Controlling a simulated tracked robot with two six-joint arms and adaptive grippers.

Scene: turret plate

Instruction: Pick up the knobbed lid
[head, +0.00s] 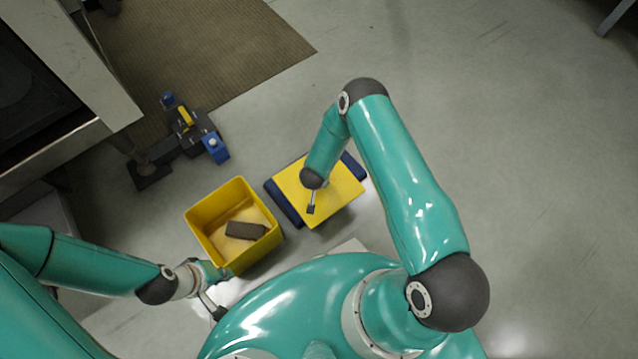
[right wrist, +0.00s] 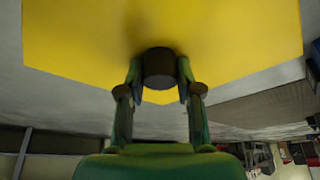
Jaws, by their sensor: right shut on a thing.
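The knobbed lid is a flat yellow square plate (head: 340,205) with a dark round knob, seen in the head view right of the yellow bin. In the right wrist view the lid (right wrist: 70,45) fills the top, and its dark knob (right wrist: 159,68) sits between my fingers. My right gripper (right wrist: 160,85) is shut on the knob. In the head view its forearm hides part of the lid. A dark blue thing (head: 284,203) shows under the lid's edges; I cannot tell whether they touch. My left gripper (head: 222,290) is beside the bin's lower left corner, fingers apart and empty.
The open yellow bin (head: 203,233) holds a brown block (head: 246,230). A dark device with blue and yellow parts (head: 190,132) stands on the floor behind it. A brown mat (head: 220,45) lies at the back left. The floor at right is clear.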

